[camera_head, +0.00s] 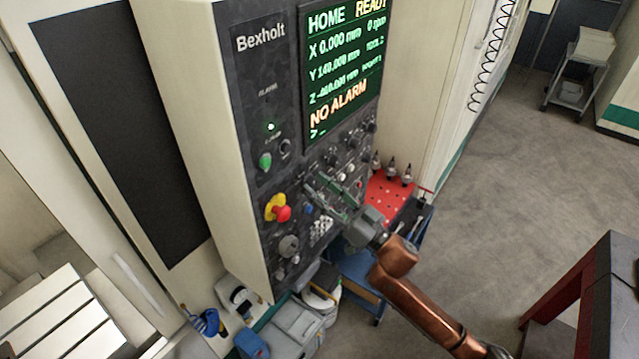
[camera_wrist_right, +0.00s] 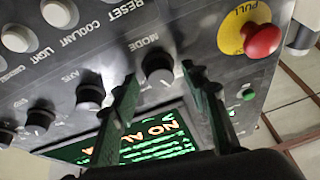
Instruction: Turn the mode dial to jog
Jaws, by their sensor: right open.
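The mode dial (camera_wrist_right: 158,68) is a round black knob on the dark control panel, with the label MODE beside it in the right wrist view. My right gripper (camera_wrist_right: 160,78) is open, with its two green fingers on either side of the dial. I cannot tell whether they touch it. In the head view my right gripper (camera_head: 314,184) reaches the panel below the screen and covers that part, so I cannot make out the dial there. No jog marking is readable. My left gripper is not in view.
The green-text screen (camera_head: 345,60) reads NO ALARM. A red stop button on a yellow base (camera_head: 279,208) is left of the gripper, and it shows close by in the wrist view (camera_wrist_right: 262,40). Other knobs (camera_wrist_right: 90,96) line the panel. A red tool tray (camera_head: 385,190) stands behind.

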